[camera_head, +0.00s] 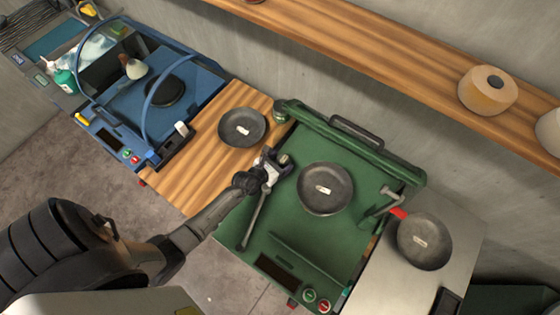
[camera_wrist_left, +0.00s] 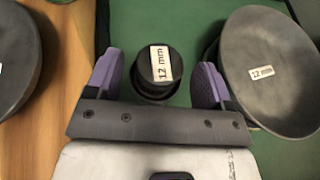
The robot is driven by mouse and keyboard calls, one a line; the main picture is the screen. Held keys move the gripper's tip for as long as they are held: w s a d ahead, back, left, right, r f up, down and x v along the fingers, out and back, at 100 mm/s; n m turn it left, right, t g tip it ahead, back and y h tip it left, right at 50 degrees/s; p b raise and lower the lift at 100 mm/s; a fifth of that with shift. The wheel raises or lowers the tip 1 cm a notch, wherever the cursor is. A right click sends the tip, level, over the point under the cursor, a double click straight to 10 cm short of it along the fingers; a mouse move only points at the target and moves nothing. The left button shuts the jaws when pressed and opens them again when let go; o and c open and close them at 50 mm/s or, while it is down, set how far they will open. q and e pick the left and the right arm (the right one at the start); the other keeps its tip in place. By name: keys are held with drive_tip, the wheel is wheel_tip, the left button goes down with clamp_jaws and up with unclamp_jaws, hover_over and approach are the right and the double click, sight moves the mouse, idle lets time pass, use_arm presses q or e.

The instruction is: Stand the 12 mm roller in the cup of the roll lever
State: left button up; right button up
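The 12 mm roller (camera_wrist_left: 160,65) is a short dark cylinder with a white "12 mm" label, seen from above in the left wrist view. It appears upright, over a wider dark round part (camera_wrist_left: 153,94); I cannot tell whether that is the lever's cup. My left gripper (camera_wrist_left: 157,80) is open, a finger on each side of the roller with gaps between. In the head view the left gripper (camera_head: 277,163) is over the green machine (camera_head: 285,215), left of its bowl. A dark rod (camera_head: 252,220) runs down from near the gripper, possibly the roll lever. My right gripper is not in view.
A dark bowl labelled 12 mm in the wrist view (camera_wrist_left: 268,85) sits on the green machine (camera_head: 325,189). Other bowls lie on the wooden top (camera_head: 242,128) and grey top (camera_head: 424,240). A red-tipped handle (camera_head: 398,213) stands right. A blue machine (camera_head: 165,100) is left.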

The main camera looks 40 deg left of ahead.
use_arm(q)
drive_tip(key=shift+r, duration=0.1)
drive_tip(key=shift+s+r, duration=0.1)
drive_tip(key=shift+r, duration=0.05)
drive_tip(key=d+v, duration=0.1)
drive_tip(key=v, duration=1)
drive_tip(key=s+a+r+n+y, duration=0.1)
drive_tip(key=a+r+n+y, duration=0.35)
drive_tip(key=n, duration=0.75)
drive_tip(key=s+a+r+n+y, duration=0.1)
drive_tip(key=s+r+n+y, duration=0.1)
drive_tip(key=r+n+y, duration=0.65)
drive_tip(key=s+d+f+n+g+h, duration=0.4)
drive_tip(key=s+d+n+g+h, duration=0.5)
drive_tip(key=s+d+n+h, duration=0.3)
drive_tip(key=shift+d+n+g+p, duration=0.4)
drive_tip(key=shift+d+n, duration=0.2)
drive_tip(key=shift+n, duration=0.55)
